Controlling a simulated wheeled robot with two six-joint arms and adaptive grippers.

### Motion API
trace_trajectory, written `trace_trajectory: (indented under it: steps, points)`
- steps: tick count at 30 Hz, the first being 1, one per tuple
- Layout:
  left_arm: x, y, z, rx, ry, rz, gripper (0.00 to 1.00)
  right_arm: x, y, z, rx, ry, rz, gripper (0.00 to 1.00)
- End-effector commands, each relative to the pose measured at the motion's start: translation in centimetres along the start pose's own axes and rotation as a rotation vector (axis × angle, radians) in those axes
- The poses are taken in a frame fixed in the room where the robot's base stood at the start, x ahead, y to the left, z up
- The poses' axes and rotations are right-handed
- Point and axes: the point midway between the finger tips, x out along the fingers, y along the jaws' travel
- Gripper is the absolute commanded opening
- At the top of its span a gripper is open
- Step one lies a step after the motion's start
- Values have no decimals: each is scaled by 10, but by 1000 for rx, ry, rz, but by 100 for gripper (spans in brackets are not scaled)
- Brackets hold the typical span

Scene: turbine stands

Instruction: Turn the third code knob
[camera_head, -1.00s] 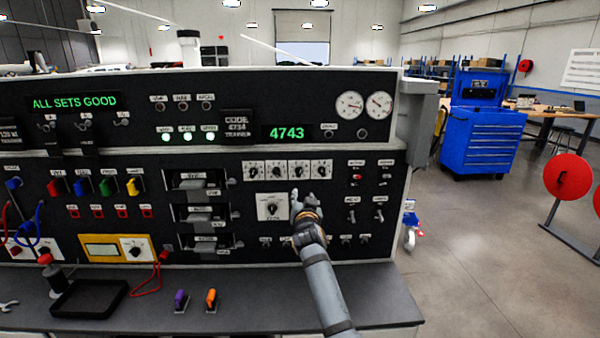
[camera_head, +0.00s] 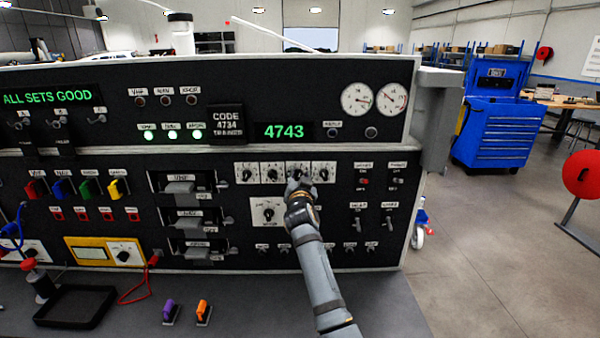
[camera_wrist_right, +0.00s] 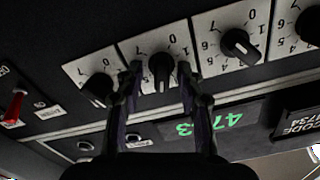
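A row of four-digit code knobs sits on the black panel. The third code knob (camera_head: 298,172) is partly hidden by my right gripper (camera_head: 298,184) in the head view. In the right wrist view, which is upside down, the third knob (camera_wrist_right: 161,72) shows between the two fingertips of my right gripper (camera_wrist_right: 159,70), with small gaps at its sides. The fingers are apart, one on each side of the knob. The green display (camera_head: 284,131) reads 4743. The code plate (camera_head: 226,121) reads CODE 4734. My left gripper is not in view.
The neighbouring second knob (camera_wrist_right: 240,46) and fourth knob (camera_wrist_right: 98,88) are close to the fingers. A larger dial (camera_head: 268,211) sits below the row. A black tray (camera_head: 75,306) and purple and orange handled items lie on the bench.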

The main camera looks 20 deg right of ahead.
Motion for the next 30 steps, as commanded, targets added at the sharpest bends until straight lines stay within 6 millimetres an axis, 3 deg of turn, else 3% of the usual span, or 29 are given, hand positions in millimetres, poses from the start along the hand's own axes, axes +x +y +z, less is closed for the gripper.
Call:
trace_trajectory:
  steps: [6,14,21,30]
  points:
    - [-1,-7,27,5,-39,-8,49,0,0,0,0,-1,0,36]
    - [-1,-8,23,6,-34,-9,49,0,0,0,0,-1,0,1]
    - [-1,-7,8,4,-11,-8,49,0,0,0,-3,-1,0,0]
    - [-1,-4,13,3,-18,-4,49,0,-1,0,-106,-1,0,0]
